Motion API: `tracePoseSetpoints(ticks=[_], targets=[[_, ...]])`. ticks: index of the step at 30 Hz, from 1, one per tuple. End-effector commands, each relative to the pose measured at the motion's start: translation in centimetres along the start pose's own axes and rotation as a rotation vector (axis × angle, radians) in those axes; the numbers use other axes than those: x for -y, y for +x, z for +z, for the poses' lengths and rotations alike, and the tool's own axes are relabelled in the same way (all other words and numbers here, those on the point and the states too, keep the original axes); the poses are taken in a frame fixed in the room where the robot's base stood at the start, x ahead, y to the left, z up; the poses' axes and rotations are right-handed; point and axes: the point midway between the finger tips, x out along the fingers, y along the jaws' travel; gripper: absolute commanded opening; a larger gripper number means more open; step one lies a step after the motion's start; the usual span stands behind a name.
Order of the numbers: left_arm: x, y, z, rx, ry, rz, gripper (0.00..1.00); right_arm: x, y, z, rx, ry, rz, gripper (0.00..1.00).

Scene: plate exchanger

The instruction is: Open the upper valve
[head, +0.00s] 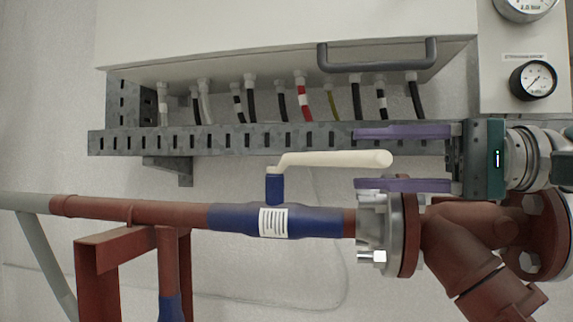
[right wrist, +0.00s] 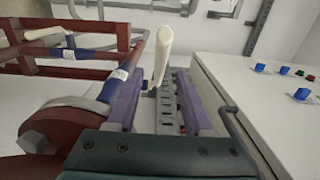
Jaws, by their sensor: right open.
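The upper valve (head: 240,219) has a blue body with a white label, set in the horizontal red-brown pipe. Its cream handle (head: 335,159) sits on a blue stem and points right, roughly along the pipe. My right gripper (head: 357,158) comes in from the right with two purple fingers spread apart. The handle's free end lies between the fingers in the picture, with gaps on both sides. In the right wrist view the handle (right wrist: 163,55) stands between the open fingers (right wrist: 157,78); I see no finger touching it. My left gripper is not in view.
A slotted metal cable tray (head: 225,138) runs behind the handle, under a cabinet (head: 250,30) with a grey bar handle. A flange (head: 408,235) stands below my gripper. Another blue valve with a cream lever (right wrist: 45,33) shows in the right wrist view.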

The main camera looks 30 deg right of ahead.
Motion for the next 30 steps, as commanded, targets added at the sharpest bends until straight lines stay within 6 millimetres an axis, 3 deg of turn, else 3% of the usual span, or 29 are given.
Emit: tracePoseSetpoints(ticks=[3,9,17,21,23,26,30], targets=[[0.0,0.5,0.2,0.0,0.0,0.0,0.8,-0.2,-2.3,-0.1,-0.003,0.0,0.002,0.51],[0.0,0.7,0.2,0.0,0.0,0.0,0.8,-0.1,-4.3,0.0,-0.001,0.001,0.001,0.51],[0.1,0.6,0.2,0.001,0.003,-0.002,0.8,0.0,-4.6,0.0,-0.001,0.0,0.0,0.51],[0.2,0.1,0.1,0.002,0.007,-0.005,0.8,-0.4,-4.2,0.2,0.002,-0.005,0.026,0.38],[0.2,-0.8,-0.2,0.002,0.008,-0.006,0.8,-1.5,-3.5,0.7,0.008,-0.016,0.081,0.31],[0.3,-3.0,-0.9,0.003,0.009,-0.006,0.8,-4.7,-2.1,2.4,0.033,-0.063,0.238,0.2],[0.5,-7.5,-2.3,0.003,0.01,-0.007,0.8,-10.6,-0.9,7.2,0.125,-0.197,0.551,0.04]])
